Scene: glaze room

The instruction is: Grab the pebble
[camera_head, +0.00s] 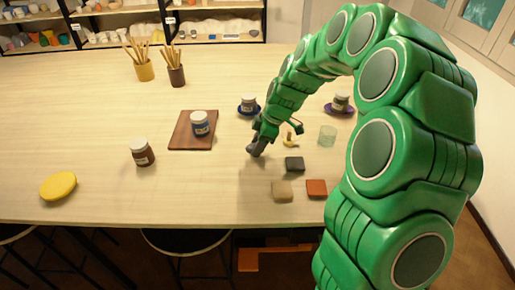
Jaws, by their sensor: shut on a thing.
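My gripper (258,145) is at the end of the green arm, low over the middle of the pale wooden table (100,120). It points down and to the left. Its jaws are shut on a small dark grey lump, seemingly the pebble (253,150). The lump is small and partly covered by the jaws, so its outline is hard to tell from the fingers. I cannot tell whether it touches the table top.
Right of the gripper are a yellow curved thing (291,141), a glass (327,136), and dark (294,164), beige (281,190) and orange (316,188) blocks. A jar stands on a blue saucer (240,110) behind, another on a board (182,139) left.

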